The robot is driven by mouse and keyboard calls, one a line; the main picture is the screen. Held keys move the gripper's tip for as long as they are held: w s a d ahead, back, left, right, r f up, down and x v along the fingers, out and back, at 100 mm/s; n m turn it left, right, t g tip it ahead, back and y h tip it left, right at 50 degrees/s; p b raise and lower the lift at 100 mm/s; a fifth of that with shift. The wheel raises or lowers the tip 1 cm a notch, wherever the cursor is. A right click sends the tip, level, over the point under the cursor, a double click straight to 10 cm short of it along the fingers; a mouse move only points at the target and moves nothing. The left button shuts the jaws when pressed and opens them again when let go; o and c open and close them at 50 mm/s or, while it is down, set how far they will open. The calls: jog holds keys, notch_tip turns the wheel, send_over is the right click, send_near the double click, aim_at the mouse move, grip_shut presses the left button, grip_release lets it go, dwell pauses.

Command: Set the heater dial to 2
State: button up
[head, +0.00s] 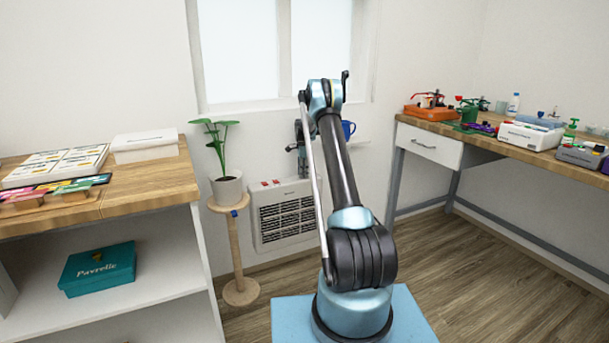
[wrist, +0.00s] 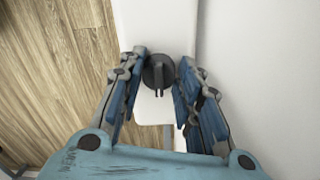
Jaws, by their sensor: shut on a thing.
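The heater (head: 285,216) is a white box with a dark grille and red parts at its top left, low against the wall under the window. Its white top also shows in the wrist view (wrist: 155,22). The dial (wrist: 158,70) is a round dark knob on that top, with a ridge towards the bottom of the picture. My gripper (wrist: 159,68) is shut on the dial, one finger on each side. In the head view my gripper (head: 300,150) is over the heater's top and the dial is hidden. No dial numbers can be read.
A potted plant (head: 226,188) on a wooden stand (head: 236,250) is close to the heater's left. A blue mug (head: 348,129) stands behind my arm. A workbench (head: 470,138) is at right, a shelf unit (head: 150,190) at left. The floor (head: 450,270) at right is clear.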

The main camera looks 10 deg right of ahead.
jog(key=shift+w+a+m, duration=0.1)
jog(key=shift+w+m, duration=0.1)
jog(key=shift+m, duration=1.1)
jog(key=o, duration=1)
jog(key=shift+s+r, duration=0.1)
notch_tip(320, 180, up, 12)
jog(key=shift+f, duration=0.15)
